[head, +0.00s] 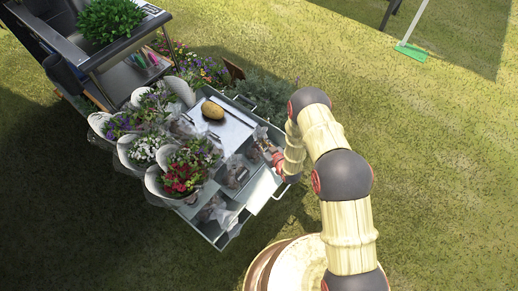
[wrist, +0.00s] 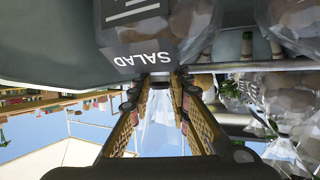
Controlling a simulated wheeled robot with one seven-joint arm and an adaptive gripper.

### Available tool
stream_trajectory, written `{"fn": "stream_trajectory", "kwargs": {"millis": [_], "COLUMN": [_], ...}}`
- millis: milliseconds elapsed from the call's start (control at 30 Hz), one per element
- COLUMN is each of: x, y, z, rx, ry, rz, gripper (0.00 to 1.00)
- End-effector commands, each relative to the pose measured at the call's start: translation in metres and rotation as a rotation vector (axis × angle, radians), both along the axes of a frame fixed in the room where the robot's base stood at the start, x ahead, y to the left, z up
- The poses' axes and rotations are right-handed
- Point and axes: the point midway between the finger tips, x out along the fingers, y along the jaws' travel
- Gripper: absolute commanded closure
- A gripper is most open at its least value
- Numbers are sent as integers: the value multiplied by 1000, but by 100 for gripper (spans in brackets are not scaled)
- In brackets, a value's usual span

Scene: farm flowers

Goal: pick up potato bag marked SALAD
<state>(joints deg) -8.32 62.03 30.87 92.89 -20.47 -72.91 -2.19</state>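The potato bag marked SALAD (wrist: 157,30) fills the upper middle of the wrist view, a clear bag with a dark label in white letters that reads upside down. My gripper (wrist: 160,80) is open, its two fingers apart, with the tips at the label's lower edge. I cannot tell whether they touch the bag. In the head view, my gripper (head: 277,158) is at the right side of the cart, partly hidden by my arm. Several clear bags, such as one bag (head: 235,174), lie in the cart there; their labels are too small to read.
The cart's metal tray (head: 232,128) bears a large potato (head: 212,110). Wrapped flower bouquets (head: 182,172) crowd its left side. Another clear potato bag (wrist: 295,20) is beside the SALAD bag in the wrist view. Open grass (head: 440,150) lies to the right.

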Motion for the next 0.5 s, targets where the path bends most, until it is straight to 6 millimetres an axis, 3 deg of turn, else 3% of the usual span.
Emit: {"fn": "stream_trajectory", "kwargs": {"millis": [300, 500], "x": [0, 0], "y": [0, 0], "z": [0, 0], "rx": [0, 0], "ry": [0, 0], "rz": [0, 0], "gripper": [100, 100]}}
